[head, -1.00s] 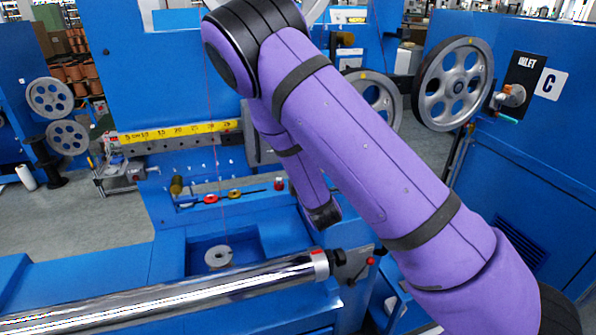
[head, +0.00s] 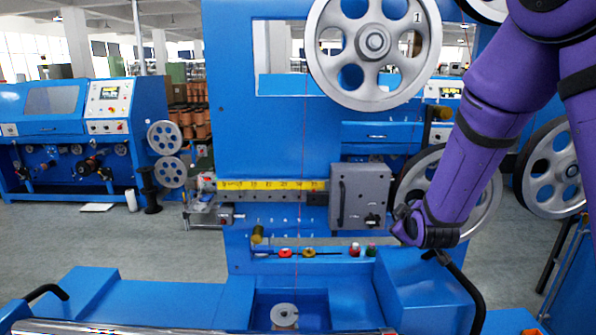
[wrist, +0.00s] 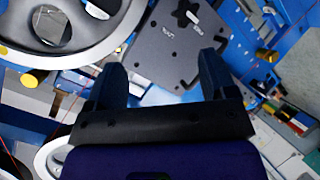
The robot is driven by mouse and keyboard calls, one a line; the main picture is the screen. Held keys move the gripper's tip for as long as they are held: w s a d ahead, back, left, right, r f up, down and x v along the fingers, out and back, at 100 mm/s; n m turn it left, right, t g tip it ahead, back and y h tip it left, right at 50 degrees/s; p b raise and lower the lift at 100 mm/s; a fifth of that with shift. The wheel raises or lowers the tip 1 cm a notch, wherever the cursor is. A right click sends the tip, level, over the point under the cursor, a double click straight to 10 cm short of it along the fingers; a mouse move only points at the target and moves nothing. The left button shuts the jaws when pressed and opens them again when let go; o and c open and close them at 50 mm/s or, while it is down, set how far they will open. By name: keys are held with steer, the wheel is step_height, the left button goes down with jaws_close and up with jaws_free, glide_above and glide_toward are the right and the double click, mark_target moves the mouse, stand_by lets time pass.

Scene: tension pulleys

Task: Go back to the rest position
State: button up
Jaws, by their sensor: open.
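My gripper (wrist: 162,78) is open in the wrist view, with two dark fingers spread apart and nothing between them. Beyond the fingers, the wrist view shows a dark grey plate (wrist: 165,50) and a large grey spoked wheel (wrist: 85,48) at upper left. In the head view my purple arm comes down from the upper right, in front of the blue machine's right side. Its lower end is beside the grey control box; the fingers cannot be made out there.
A large pulley (head: 322,62) marked 1 hangs high on the blue machine (head: 225,120). More pulleys are behind and right of my arm. The grey box (head: 360,190) sits beside a yellow scale (head: 270,185). A red wire runs down to a small spool (head: 284,315). Grey floor is open at left.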

steer(key=s+d+r+m+g+y, duration=0.2)
steer(key=s+r+m+g, duration=0.25)
steer(key=s+r, duration=0.95)
steer(key=s+r+m+g, duration=0.1)
steer(key=s+m, duration=0.1)
steer(key=s, duration=0.8)
steer(key=s+d+r+m+g, duration=0.1)
steer(key=s+r+m+g, duration=0.1)
steer(key=s, duration=0.8)
steer(key=shift+s+d+r+h, duration=0.3)
steer(key=shift+h, duration=0.1)
